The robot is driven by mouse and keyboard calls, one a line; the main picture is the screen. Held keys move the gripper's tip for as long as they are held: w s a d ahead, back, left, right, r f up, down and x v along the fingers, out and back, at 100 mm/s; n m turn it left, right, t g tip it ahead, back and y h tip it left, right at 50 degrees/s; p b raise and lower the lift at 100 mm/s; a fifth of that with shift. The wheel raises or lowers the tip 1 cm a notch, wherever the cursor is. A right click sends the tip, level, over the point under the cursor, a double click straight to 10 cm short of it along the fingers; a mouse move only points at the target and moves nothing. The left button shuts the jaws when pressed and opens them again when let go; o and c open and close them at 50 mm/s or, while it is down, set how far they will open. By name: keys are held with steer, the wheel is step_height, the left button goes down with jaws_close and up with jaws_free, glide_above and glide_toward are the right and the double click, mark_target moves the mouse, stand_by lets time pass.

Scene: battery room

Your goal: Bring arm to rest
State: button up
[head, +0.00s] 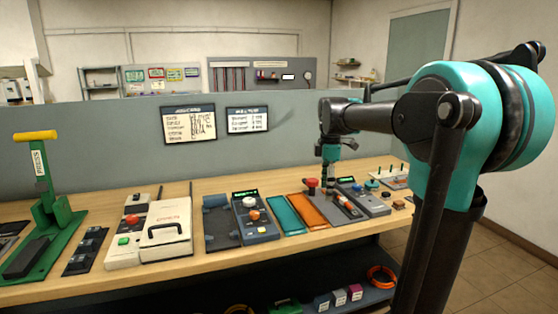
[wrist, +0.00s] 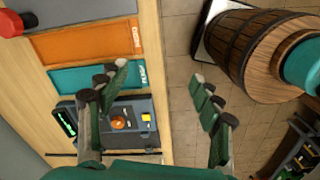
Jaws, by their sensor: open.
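My arm reaches in from the right in the head view, its teal shoulder near the camera and its forearm extended left over the workbench (head: 100,279). My gripper (head: 331,165) hangs from the forearm's end, pointing down. In the wrist view my gripper (wrist: 158,76) has its two green fingers spread wide apart with nothing between them. The left finger shows over the bench edge and the right one over the tiled floor. The fingertips are too small in the head view to make out clearly.
A teal mat (wrist: 92,75) and an orange mat (wrist: 85,40) lie on the bench below my gripper. A knobbed meter (head: 254,219), a white case (head: 165,235) and a green lever press (head: 45,205) stand to the left. A grey partition (head: 80,130) backs the bench.

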steer(key=s+d+f+m+t, duration=0.2)
steer(key=s+f+m, duration=0.7)
steer(key=s+f, duration=0.1)
steer(key=s+d+f+m+t, duration=0.1)
steer(key=s+f+m+t, duration=0.1)
steer(key=s+f+m, duration=0.6)
steer(key=s+f, duration=0.3)
steer(key=f, duration=0.2)
steer(key=shift+s+d+f+m, duration=0.25)
steer(key=shift+s+d+m, duration=0.05)
steer(key=shift+d+m, duration=0.1)
